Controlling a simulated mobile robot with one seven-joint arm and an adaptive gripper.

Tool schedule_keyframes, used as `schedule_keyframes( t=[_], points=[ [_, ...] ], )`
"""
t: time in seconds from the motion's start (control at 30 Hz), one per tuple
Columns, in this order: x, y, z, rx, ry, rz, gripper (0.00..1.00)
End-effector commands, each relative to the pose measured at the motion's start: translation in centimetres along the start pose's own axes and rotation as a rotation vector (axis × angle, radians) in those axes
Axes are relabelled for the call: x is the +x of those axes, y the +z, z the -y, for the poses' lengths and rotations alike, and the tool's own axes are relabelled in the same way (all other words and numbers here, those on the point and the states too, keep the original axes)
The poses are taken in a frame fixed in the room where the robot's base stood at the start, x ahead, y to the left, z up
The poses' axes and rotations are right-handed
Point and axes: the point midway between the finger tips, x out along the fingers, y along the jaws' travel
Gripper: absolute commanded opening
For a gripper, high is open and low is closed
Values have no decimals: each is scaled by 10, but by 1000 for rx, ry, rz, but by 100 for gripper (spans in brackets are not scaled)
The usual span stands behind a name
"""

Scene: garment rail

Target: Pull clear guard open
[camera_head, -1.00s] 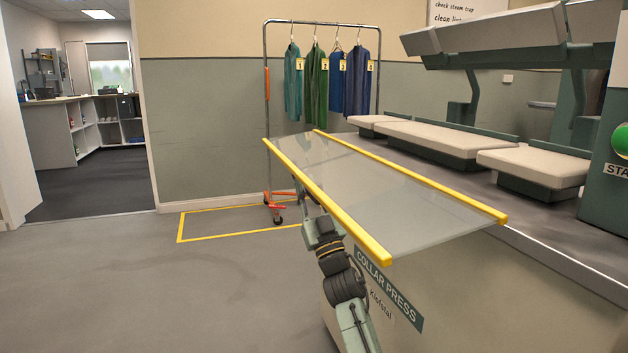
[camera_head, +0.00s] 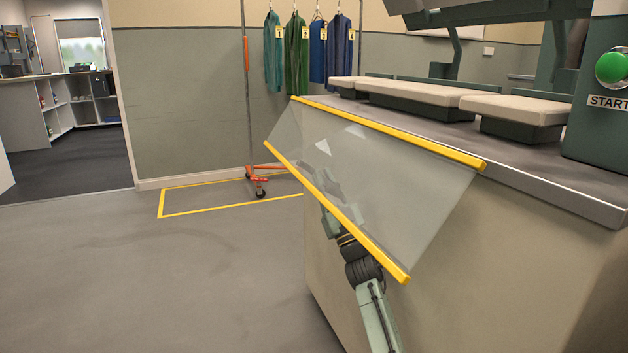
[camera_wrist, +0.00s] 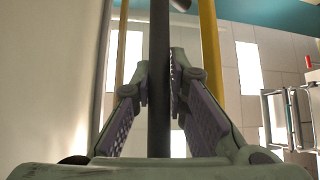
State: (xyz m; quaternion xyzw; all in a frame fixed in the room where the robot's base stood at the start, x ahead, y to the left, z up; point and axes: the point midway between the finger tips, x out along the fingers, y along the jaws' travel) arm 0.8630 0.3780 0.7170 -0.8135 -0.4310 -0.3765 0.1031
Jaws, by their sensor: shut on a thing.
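The clear guard (camera_head: 390,185) is a see-through panel with a yellow bar along its upper edge (camera_head: 390,132) and another along its lower edge (camera_head: 335,210). It slopes steeply down from the front edge of the collar press over the press's front face. My gripper (camera_wrist: 160,85) is shut on a dark bar (camera_wrist: 160,35), which looks like the guard's handle, running between its fingers in the wrist view. Yellow strips of the guard (camera_wrist: 210,55) show beside it there. In the head view my gripper is blurred behind the clear panel, and my arm reaches up from below.
The press has padded boards (camera_head: 425,95) and a green start button (camera_head: 613,67) at right. A rail with several garments (camera_head: 297,50) stands behind, its orange wheeled base (camera_head: 257,180) by a yellow floor outline (camera_head: 190,214). Floor at left is clear.

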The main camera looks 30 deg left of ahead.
Motion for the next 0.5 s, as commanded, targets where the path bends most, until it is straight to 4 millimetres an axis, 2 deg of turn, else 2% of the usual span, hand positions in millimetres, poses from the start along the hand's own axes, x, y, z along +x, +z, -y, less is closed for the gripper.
schedule_keyframes(
  t=[0.03, 0.1, 0.5],
  points=[
    [-5, 8, 0, 2, -3, 7, 0],
    [-7, 10, -4, 3, -3, 8, 0],
    [-10, 14, -14, 4, -1, 10, 0]
  ],
)
